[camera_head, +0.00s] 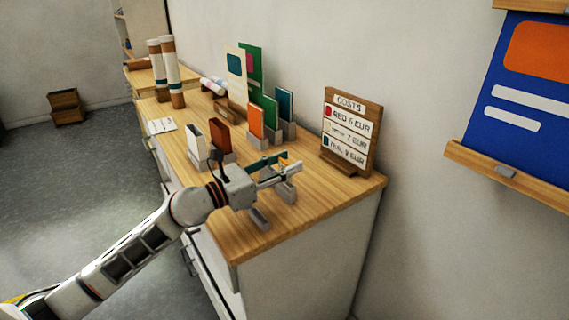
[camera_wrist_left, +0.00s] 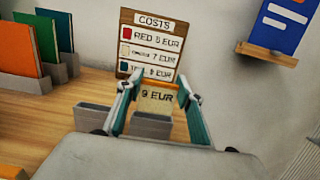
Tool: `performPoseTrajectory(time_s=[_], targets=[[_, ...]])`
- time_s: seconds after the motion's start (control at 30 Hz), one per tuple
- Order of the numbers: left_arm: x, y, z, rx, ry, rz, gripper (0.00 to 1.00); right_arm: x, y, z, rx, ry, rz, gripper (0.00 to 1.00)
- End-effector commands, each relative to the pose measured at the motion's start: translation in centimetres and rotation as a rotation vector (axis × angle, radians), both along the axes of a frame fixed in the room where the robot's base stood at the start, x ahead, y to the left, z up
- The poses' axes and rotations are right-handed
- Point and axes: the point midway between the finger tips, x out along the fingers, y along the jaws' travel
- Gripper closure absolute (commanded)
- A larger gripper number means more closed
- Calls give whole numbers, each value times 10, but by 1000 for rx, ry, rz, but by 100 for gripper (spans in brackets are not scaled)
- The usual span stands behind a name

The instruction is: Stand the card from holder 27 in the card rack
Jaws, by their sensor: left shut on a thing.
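My left gripper (camera_head: 288,171) is over the front right part of the table. It is shut on a small cream card marked "9 EUR" (camera_wrist_left: 157,99), which shows between its fingers (camera_wrist_left: 158,92) in the left wrist view. In the head view the fingers largely hide the card. Grey holders stand below and beside the gripper, one at the front (camera_head: 260,218) and one under the fingers (camera_head: 286,191); I can read no number on them. A wooden rack (camera_head: 229,112) with tall cream and green cards stands farther back; I cannot tell if it is the card rack.
Grey holders with white (camera_head: 195,142), brown (camera_head: 221,136), orange (camera_head: 256,121) and other cards stand left of the gripper. A wooden "COSTS" board (camera_head: 351,132) stands at the right against the wall. Striped tubes (camera_head: 172,73) stand at the back. The front right tabletop is mostly bare.

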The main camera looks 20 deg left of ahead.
Motion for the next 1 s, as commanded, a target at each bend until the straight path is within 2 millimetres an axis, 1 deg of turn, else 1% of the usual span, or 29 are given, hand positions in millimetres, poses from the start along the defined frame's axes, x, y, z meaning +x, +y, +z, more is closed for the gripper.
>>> performPoseTrajectory(time_s=[0.17, 0.43, 0.83, 1.0], targets=[[0, 0, -2, 0, 0, 0, 74, -1, 0, -2, 0, 2, -1, 47], [0, 0, -12, 1, 1, 0, 74, -4, -1, -9, -1, 9, -2, 47], [0, 0, -12, 1, -1, 0, 74, -2, -1, -9, -1, 7, -2, 47], [0, 0, -16, 0, 1, 0, 74, -2, -1, -12, -1, 9, -2, 47]])
